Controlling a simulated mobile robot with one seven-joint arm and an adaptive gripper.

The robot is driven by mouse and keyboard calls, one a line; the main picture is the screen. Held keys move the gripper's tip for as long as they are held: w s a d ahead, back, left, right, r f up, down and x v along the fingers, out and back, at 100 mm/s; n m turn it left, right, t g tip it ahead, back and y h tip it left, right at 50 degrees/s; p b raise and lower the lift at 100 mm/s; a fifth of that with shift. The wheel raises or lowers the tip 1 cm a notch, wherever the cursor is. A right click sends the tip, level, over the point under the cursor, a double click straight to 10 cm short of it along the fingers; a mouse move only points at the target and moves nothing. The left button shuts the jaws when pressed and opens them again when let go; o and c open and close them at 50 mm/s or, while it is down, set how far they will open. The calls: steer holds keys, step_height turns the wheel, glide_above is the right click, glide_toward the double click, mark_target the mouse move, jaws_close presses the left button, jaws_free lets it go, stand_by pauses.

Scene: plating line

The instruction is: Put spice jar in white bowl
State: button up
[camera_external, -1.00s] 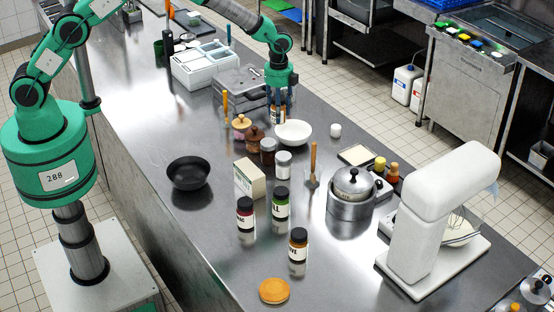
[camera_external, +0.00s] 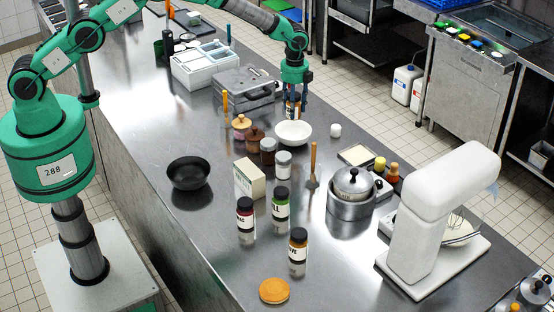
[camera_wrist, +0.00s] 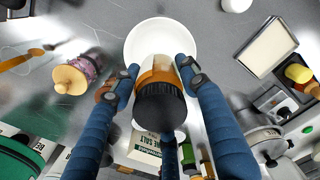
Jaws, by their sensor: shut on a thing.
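My gripper (camera_external: 293,99) is at the far side of the counter, shut on a spice jar (camera_external: 292,107) with an orange-brown body. In the wrist view the jar (camera_wrist: 158,88) sits between my blue fingers (camera_wrist: 158,82), its black lid toward the camera. The white bowl (camera_external: 293,133) stands on the counter just in front of and below the jar in the outside view. In the wrist view the empty-looking bowl (camera_wrist: 150,36) lies behind the jar, which covers its lower part. The jar appears held above the counter, near the bowl's far rim.
A wooden-lidded jar (camera_external: 241,127) and brown jars (camera_external: 268,150) stand left of the bowl. A small white item (camera_external: 336,130) lies to the right. A metal press (camera_external: 245,88) stands behind left. A black bowl (camera_external: 188,173) is farther left.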

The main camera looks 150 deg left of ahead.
mark_target(293, 129)
steer(key=shift+f, duration=0.1)
steer(key=shift+f+p, duration=0.4)
steer(key=shift+f, duration=2.35)
steer(key=shift+f, duration=0.1)
steer(key=shift+f+p, duration=0.3)
steer(key=shift+f, duration=1.75)
steer(key=shift+f, duration=0.1)
steer(key=o, duration=1)
steer(key=shift+c, duration=0.2)
steer(key=shift+o, duration=0.6)
step_height(293, 129, up, 12)
steer(key=shift+r+b, duration=0.15)
steer(key=shift+b, duration=0.7)
